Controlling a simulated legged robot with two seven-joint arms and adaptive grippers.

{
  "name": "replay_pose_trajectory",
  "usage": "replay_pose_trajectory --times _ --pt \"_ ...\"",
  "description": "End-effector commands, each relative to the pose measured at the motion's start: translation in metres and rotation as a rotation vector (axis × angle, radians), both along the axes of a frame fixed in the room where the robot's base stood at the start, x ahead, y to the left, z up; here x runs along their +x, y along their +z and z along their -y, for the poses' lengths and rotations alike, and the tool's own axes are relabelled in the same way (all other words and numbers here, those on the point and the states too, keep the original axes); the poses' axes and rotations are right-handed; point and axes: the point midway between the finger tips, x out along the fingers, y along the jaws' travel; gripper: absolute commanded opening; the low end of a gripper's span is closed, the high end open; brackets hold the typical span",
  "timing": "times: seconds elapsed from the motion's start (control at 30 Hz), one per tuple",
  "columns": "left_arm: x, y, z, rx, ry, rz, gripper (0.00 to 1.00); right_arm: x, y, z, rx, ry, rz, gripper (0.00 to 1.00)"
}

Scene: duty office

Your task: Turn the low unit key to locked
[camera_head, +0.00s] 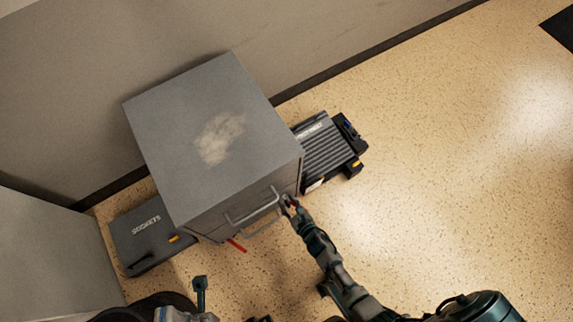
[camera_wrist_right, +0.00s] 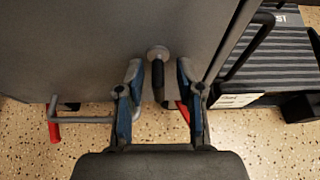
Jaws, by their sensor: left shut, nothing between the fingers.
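The low unit is a grey cabinet (camera_head: 172,130) with a pale worn patch on its top and a handle (camera_head: 250,208) on its front. In the right wrist view, a round metal lock (camera_wrist_right: 157,52) sits on the grey front, with a dark key (camera_wrist_right: 158,82) pointing out of it. My right gripper (camera_head: 288,203) is at the front right edge of the cabinet. Its blue-padded fingers (camera_wrist_right: 160,97) are apart, one on each side of the key, with gaps visible. My left gripper (camera_head: 200,286) is low in the head view, shut and empty, away from the cabinet.
A dark case marked SOCKETS (camera_head: 135,228) lies left of the cabinet. A ribbed dark case (camera_head: 328,150) lies to its right. Speckled floor (camera_head: 430,180) is clear at right.

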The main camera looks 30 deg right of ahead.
Motion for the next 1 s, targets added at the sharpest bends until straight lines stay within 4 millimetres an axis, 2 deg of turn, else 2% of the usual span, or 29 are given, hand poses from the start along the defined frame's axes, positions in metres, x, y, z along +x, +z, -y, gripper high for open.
replay_pose_trajectory --times 0.17,0.3,0.33,0.73,1.0 --pt "0.0035 -0.0014 -0.0009 -0.001 0.001 -0.003 0.00 0.0000 0.0006 -0.0005 0.000 0.000 0.000 0.36" --pt "0.0035 -0.0014 -0.0010 -0.001 0.001 -0.003 0.00 -0.0001 0.0005 -0.0005 0.000 0.000 0.000 0.01" --pt "0.0035 -0.0014 -0.0010 -0.001 0.001 -0.003 0.00 -0.0002 0.0005 -0.0005 0.000 0.000 0.000 0.00" --pt "0.0025 0.0011 -0.0013 -0.001 0.000 0.002 0.00 -0.0002 0.0011 -0.0009 0.031 0.002 0.000 0.00" --pt "-0.0006 0.0015 -0.0024 -0.006 0.001 -0.008 0.00 0.0002 0.0015 0.0009 0.180 0.003 -0.005 0.00"
